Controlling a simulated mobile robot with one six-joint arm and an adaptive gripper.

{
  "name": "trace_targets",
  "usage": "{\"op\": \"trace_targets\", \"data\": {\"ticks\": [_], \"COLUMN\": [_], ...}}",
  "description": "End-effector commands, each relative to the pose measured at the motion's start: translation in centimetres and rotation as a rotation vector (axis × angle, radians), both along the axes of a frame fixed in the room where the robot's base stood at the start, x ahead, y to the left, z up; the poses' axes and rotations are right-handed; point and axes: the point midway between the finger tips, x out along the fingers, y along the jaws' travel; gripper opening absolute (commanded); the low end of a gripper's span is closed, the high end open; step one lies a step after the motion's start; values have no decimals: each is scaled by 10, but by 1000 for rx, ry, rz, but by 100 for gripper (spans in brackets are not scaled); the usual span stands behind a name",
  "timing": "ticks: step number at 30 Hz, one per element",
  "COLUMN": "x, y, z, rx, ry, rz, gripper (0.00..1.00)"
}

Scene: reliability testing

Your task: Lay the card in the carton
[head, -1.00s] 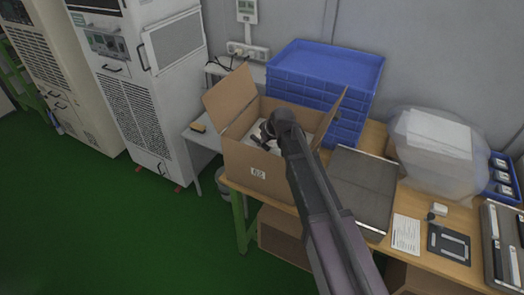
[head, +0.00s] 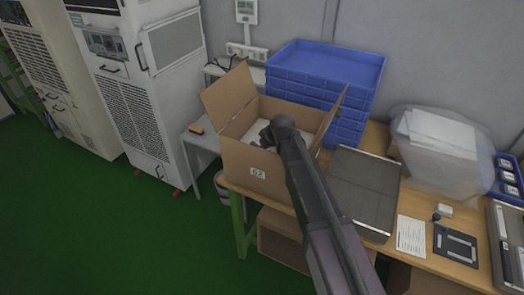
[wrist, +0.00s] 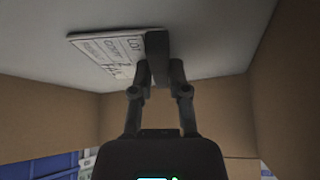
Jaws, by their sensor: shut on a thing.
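The open brown carton (head: 258,178) stands on the wooden bench with its flaps spread. My gripper (wrist: 158,58) reaches down into it from above. In the wrist view the gripper is shut on one edge of a white card (wrist: 108,50) printed with dark text. The card lies close over the pale surface (wrist: 215,55) inside the carton; whether it touches cannot be told. Brown carton walls (wrist: 215,115) surround the gripper. In the head view my arm hides most of the gripper, and the card cannot be made out.
Stacked blue crates (head: 328,66) stand behind the carton. A grey flat case (head: 357,190) lies just right of it. A clear bag (head: 440,150), a printed sheet (head: 411,236) and a dark frame (head: 456,244) are farther right.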

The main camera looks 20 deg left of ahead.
Motion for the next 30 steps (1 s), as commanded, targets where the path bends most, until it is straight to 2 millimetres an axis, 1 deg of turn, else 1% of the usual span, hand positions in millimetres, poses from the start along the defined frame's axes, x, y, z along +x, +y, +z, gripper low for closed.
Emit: {"op": "trace_targets", "data": {"ticks": [5, 10, 11, 12, 14, 15, 30], "x": [0, 0, 0, 0, 0, 0, -1], "y": [0, 0, 0, 1, 1, 1, 1], "z": [0, -4, -4, -3, -3, -3, 1], "rx": [0, 0, 0, 0, 0, 0, 0], "ry": [0, 0, 0, 0, 0, 0, 0], "rz": [0, 1, 1, 1, 1, 1, 1], "gripper": [0, 0, 24, 36, 54, 56, 56]}}
